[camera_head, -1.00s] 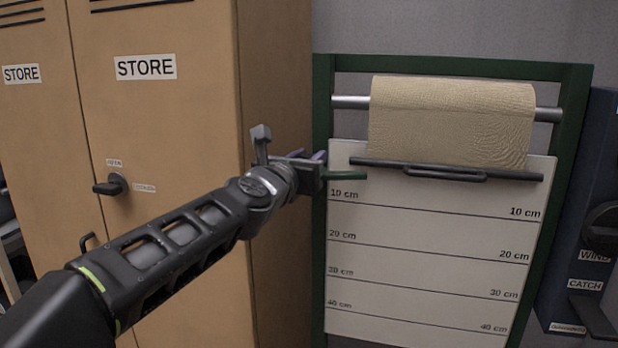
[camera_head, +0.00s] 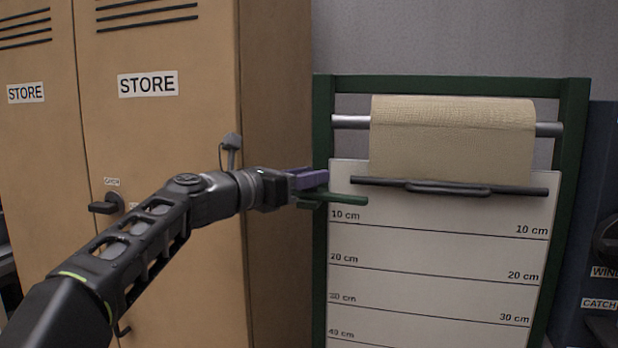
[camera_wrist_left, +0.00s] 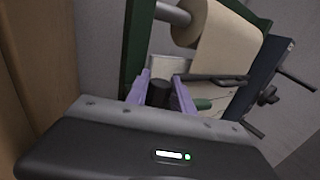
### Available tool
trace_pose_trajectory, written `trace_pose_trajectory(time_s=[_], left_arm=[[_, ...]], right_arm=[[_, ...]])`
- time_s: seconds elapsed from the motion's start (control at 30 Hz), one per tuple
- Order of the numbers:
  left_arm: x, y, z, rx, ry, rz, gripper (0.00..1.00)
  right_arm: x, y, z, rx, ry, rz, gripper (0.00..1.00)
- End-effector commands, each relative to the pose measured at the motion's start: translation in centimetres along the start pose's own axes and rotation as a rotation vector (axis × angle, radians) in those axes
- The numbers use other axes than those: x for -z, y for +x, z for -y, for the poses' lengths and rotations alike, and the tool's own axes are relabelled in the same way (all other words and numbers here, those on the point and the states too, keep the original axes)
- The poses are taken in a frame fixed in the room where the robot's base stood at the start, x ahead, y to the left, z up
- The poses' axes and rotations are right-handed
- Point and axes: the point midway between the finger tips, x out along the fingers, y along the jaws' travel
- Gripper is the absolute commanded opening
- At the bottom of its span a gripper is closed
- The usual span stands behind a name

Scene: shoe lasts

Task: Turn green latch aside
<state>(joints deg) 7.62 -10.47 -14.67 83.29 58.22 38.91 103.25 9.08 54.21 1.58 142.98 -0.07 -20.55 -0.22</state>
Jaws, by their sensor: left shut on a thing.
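The green latch (camera_head: 345,199) is a short green bar at the left post of the green frame, pointing right across the top of the white board. My left gripper (camera_head: 318,183), with purple fingers, is at the latch's left end. In the left wrist view the purple fingers (camera_wrist_left: 160,94) stand on either side of a dark round knob (camera_wrist_left: 159,92), and the latch's green tip (camera_wrist_left: 203,104) shows to the right of them. The fingers are shut on the latch. My right gripper is not in view.
A roll of tan material (camera_head: 452,135) hangs on a metal rod above a black bar with a handle (camera_head: 448,187). The white board (camera_head: 430,250) carries centimetre lines. A tan STORE cabinet (camera_head: 170,120) stands close on the left, and a dark blue unit (camera_head: 585,240) on the right.

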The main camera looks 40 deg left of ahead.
Motion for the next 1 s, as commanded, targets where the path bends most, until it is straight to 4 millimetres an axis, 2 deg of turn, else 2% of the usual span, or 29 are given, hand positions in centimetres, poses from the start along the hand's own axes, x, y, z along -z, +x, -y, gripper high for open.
trace_pose_trajectory(time_s=[0.13, 0.17, 0.4, 0.77, 1.0], left_arm=[[0.0, 0.0, 0.0, -0.001, 0.0, -0.001, 0.0], [0.0, 0.0, 0.0, -0.001, 0.0, -0.001, 0.29], [0.0, 0.0, 0.0, -0.002, 0.0, -0.001, 0.49], [0.0, -0.4, 0.0, -0.002, 0.0, 0.0, 0.5], [-0.1, -3.6, -0.1, -0.004, 0.0, 0.002, 0.5]], right_arm=[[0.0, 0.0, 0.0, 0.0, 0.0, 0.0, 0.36], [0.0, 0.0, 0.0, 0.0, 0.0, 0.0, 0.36], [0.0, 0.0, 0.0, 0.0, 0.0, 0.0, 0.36], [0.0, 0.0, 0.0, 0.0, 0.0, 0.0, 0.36], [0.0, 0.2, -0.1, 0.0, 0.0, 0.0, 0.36]])
